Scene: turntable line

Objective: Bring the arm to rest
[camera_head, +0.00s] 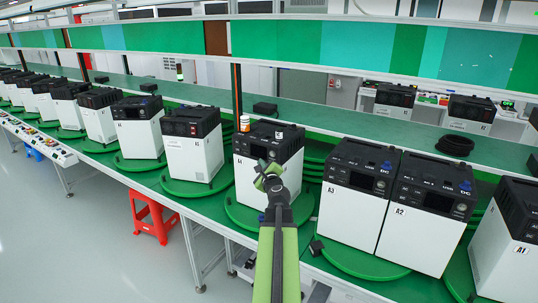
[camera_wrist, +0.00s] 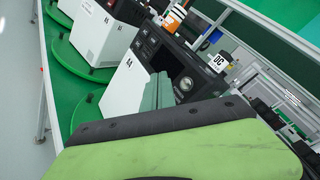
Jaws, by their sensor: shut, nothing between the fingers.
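My arm reaches up from the bottom of the head view, green with a dark joint. My gripper (camera_head: 264,172) is at its end, shut with nothing held. In the wrist view the same unit (camera_wrist: 124,88) stands beyond a large green and black part of mine that fills the bottom.
An orange and white bottle (camera_head: 244,123) and a small labelled block (camera_wrist: 219,62) stand on that unit. Units A3 (camera_head: 350,215) and A2 (camera_head: 415,240) stand to the right, with several more to the left. A red stool (camera_head: 150,217) stands on the open grey floor at left.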

